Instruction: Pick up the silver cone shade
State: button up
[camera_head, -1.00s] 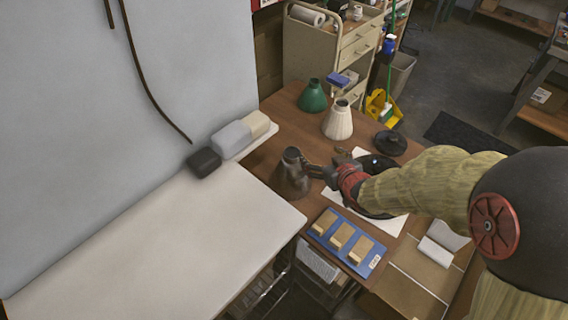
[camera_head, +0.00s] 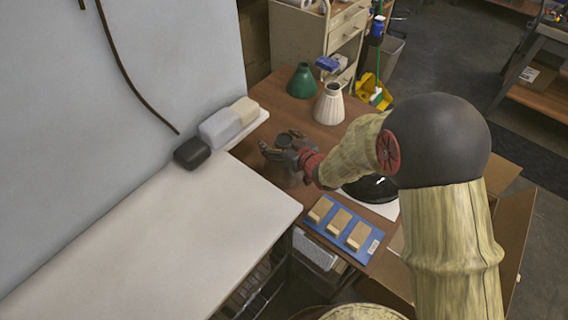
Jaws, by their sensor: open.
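The silver cone shade (camera_head: 284,178) looks dark grey and stands on the brown wooden table, left of the middle of the head view. My gripper (camera_head: 279,148) comes in from the right and is open, with its dark fingers at the shade's narrow top. The fingers hide part of the shade's upper end. I cannot tell whether they touch it.
A green cone shade (camera_head: 302,82) and a cream pleated shade (camera_head: 329,104) stand behind. A blue tray (camera_head: 322,236) with wooden blocks lies in front. A black round part (camera_head: 372,188) lies at right, partly behind my arm. A white tabletop (camera_head: 170,235) borders the left.

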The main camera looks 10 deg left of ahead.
jog(key=shift+w+a+f, duration=0.15)
jog(key=shift+w+a, duration=0.05)
jog(key=shift+w, duration=0.05)
jog(key=shift+c, duration=1.1)
jog(key=c, duration=1.9)
